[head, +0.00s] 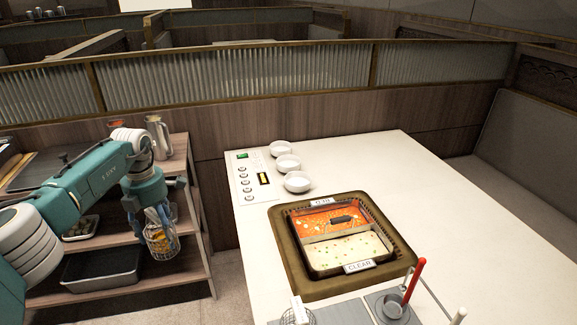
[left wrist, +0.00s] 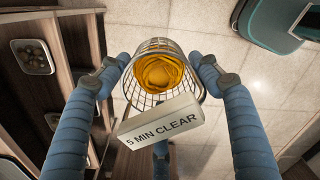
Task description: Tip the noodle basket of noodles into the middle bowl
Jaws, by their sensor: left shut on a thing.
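My left gripper (head: 152,212) is shut on the noodle basket (head: 160,246) and holds it over the gap between the wooden shelf and the white table. In the left wrist view, the wire basket (left wrist: 140,92) is between the two blue fingers of the gripper (left wrist: 160,72). Yellow-orange noodles (left wrist: 160,72) lie inside it, and a white tag (left wrist: 160,127) reads "5 MIN CLEAR". The middle bowl (head: 287,164) is white and stands in a row on the table, with a far bowl (head: 280,148) and a near bowl (head: 297,182). My right gripper is not in view.
A hotpot (head: 283,238) with red and clear broth sits on the white table (head: 395,165), right of the bowls. A control panel (head: 252,178) lies left of them. Another wire basket (head: 298,318) and a red-handled tool (head: 414,280) are at the front. The shelf (head: 135,285) holds trays.

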